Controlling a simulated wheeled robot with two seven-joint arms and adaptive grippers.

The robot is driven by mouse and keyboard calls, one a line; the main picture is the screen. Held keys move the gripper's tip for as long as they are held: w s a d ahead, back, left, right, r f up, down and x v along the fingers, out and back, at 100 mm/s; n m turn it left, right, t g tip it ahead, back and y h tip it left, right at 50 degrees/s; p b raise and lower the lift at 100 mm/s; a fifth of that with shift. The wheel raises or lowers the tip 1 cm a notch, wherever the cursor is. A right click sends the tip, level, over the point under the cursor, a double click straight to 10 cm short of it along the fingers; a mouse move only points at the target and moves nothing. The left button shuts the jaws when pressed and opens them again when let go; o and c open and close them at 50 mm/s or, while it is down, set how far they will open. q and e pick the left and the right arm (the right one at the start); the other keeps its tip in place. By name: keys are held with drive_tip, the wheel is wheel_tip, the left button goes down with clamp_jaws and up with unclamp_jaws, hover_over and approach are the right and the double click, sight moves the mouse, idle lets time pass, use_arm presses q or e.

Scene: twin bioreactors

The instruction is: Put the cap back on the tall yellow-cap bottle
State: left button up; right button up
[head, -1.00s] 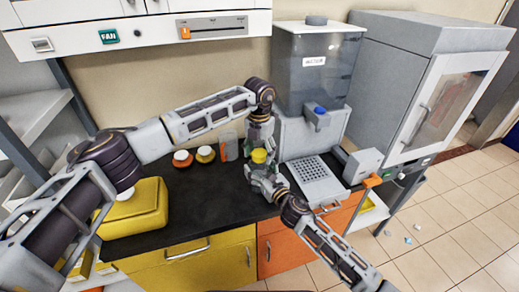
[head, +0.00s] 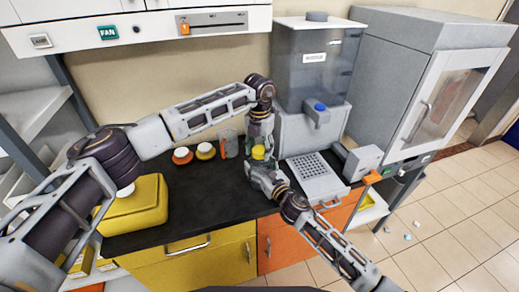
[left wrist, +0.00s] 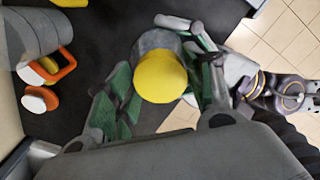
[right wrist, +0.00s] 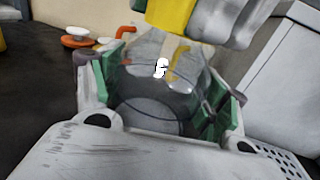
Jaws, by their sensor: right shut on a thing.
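My right gripper (right wrist: 165,105) is shut on a clear, wide bottle (right wrist: 160,85) with yellow and orange markings. A yellow cap (left wrist: 160,76) is at the top of this bottle, also seen in the head view (head: 258,152) and at the top edge of the right wrist view (right wrist: 170,14). I cannot tell whether the cap is seated on the neck. My left gripper (left wrist: 160,90) is above, pointing down, with its fingers spread on either side of the cap. In the head view the two grippers (head: 262,135) nearly meet and hide most of the bottle.
A yellow box (head: 135,208) is at left. A perforated tray (head: 316,178) and a dispenser (head: 310,90) are at right. The dark counter's (head: 205,205) middle is clear.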

use_arm(q)
drive_tip(key=shift+o, duration=1.1)
drive_tip(key=shift+r, duration=0.1)
wheel_tip(320, 180, up, 12)
use_arm(e)
drive_tip(key=o, duration=2.1)
drive_tip(key=shift+c, duration=0.2)
drive_tip(key=shift+s, duration=0.1)
drive_tip(key=v, duration=1.1)
drive_tip(key=shift+s+d, duration=0.2)
drive_tip(key=shift+s, duration=0.1)
